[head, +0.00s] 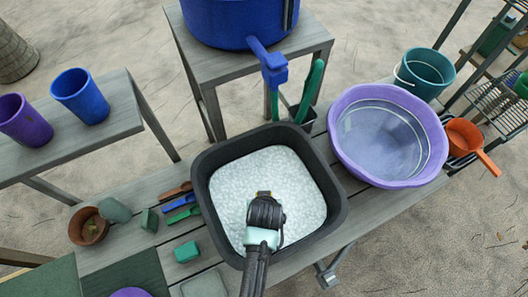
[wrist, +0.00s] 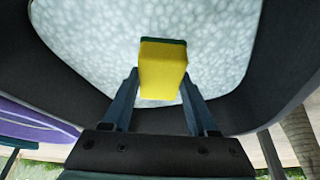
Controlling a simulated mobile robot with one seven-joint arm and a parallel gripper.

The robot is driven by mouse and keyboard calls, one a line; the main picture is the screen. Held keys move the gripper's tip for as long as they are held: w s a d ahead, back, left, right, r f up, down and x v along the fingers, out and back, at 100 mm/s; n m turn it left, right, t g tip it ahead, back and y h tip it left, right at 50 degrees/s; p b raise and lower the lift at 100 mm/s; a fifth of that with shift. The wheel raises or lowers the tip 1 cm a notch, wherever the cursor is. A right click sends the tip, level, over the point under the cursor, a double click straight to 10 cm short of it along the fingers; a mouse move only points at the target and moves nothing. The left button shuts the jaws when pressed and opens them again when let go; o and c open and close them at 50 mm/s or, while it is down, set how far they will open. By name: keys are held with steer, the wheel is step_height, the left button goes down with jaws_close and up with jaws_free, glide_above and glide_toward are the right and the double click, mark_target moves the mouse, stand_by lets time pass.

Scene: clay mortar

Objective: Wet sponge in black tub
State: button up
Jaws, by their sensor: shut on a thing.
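The black tub (head: 205,219) stands on the wooden bench, filled with white, foamy-looking contents. The tub's dark wall (wrist: 70,62) also shows in the wrist view. My gripper (head: 264,203) is over the tub's middle. In the wrist view my gripper (wrist: 160,82) is shut on a yellow sponge (wrist: 161,70) with a dark green layer at its far edge. I cannot tell whether the sponge touches the foam.
A purple basin (head: 338,140) of clear liquid stands right of the tub. Left of the tub lie small brushes (head: 182,201), green blocks (head: 187,251) and a brown pot (head: 88,226). A blue tub (head: 225,25) stands behind. A teal bucket (head: 425,70) and orange scoop (head: 466,137) are at right.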

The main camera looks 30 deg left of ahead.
step_height(320, 180, down, 8)
steer(key=b, duration=0.7)
stand_by(0.4)
step_height(320, 180, up, 17)
steer(key=p, duration=1.6)
steer(key=shift+f+p, duration=0.1)
steer(key=shift+p, duration=0.3)
steer(key=shift+f, duration=0.1)
